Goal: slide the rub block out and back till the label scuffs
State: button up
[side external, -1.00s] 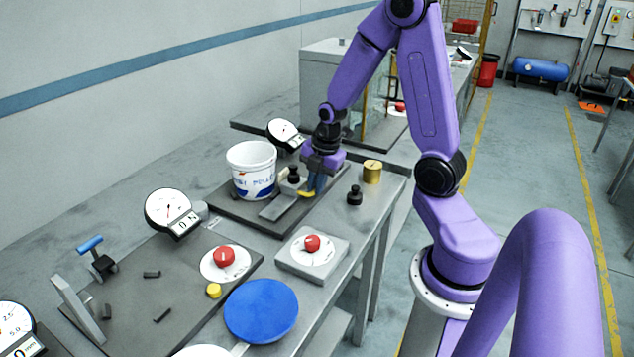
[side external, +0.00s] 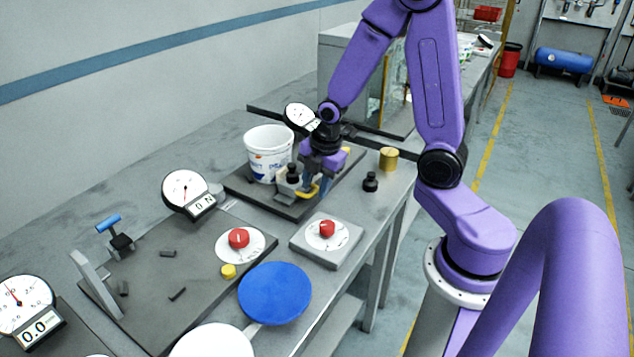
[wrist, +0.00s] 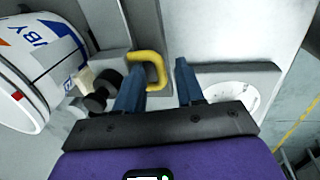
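My gripper (side external: 313,191) is low over the dark base plate (side external: 237,185). In the wrist view its two blue fingers (wrist: 160,74) stand apart. A yellow loop handle (wrist: 157,56) shows at the fingertips; the left finger overlaps the loop and the right finger is beyond it, with a gap. The handle also shows in the side view (side external: 306,195). It sits by a grey block (side external: 285,198), which I take to be the rub block. A black-knobbed weight (side external: 292,174) stands beside it. A white printed tub (side external: 268,158) is behind. The label's rubbed face is not clear.
A dial gauge (side external: 301,117) stands behind the plate. A black weight (side external: 370,182) and a brass cylinder (side external: 388,159) are to the right. A box with a red knob (side external: 327,228) stands in front. Bare bench lies between them.

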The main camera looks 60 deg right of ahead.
jog(key=shift+r, duration=0.1)
jog(key=s+r, duration=0.1)
jog(key=r, duration=0.7)
jog(key=s+r, duration=0.2)
jog(key=r, duration=0.7)
jog(key=shift+s, duration=0.25)
jog(key=s+a+f+m+g, duration=0.1)
jog(key=s+a+f+m, duration=0.1)
jog(key=s+a+f, duration=0.2)
jog(key=s+a+f+m+g, duration=0.1)
jog(key=s+a+f+m, duration=0.2)
jog(key=s+a, duration=0.5)
jog(key=s, duration=0.5)
jog(key=shift+f, duration=0.35)
